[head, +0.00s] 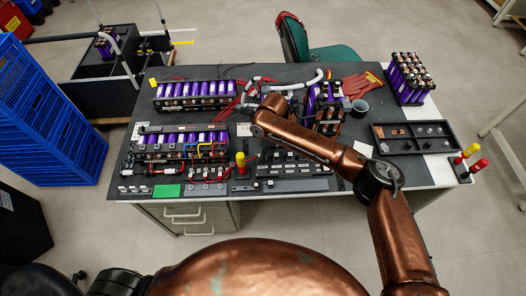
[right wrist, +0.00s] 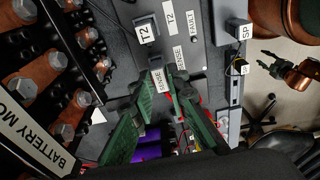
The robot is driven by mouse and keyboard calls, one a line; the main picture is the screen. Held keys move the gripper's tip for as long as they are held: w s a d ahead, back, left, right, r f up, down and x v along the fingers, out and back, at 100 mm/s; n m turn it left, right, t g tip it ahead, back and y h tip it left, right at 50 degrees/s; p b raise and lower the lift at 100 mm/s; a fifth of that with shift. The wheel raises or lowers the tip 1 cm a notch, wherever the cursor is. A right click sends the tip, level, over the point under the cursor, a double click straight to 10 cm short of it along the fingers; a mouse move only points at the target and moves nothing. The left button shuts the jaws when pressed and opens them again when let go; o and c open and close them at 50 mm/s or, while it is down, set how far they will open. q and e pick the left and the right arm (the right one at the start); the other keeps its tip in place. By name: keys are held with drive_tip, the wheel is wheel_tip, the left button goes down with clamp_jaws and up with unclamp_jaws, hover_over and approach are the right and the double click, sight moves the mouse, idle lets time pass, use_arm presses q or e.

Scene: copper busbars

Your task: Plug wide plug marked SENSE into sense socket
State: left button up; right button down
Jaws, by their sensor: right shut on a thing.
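My right gripper shows best in the right wrist view (right wrist: 167,84). Its two green fingers are closed on the wide plug marked SENSE (right wrist: 160,80), whose white label shows between the tips. A panel with printed labels lies just beyond, and one label reads SENSE (right wrist: 179,57). The socket opening is not clear, so I cannot tell whether the plug touches it. In the head view the copper right arm (head: 310,140) reaches over the table and hides the fingertips. My left gripper (right wrist: 270,66) is at the right of the right wrist view, empty, fingers apart.
A battery module with bolted copper busbars (right wrist: 75,90) rises close on the left.

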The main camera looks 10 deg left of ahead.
use_arm(q)
drive_tip(key=shift+r, duration=0.15)
use_arm(e)
drive_tip(key=shift+f, duration=0.1)
drive_tip(key=c, duration=1.8)
unclamp_jaws()
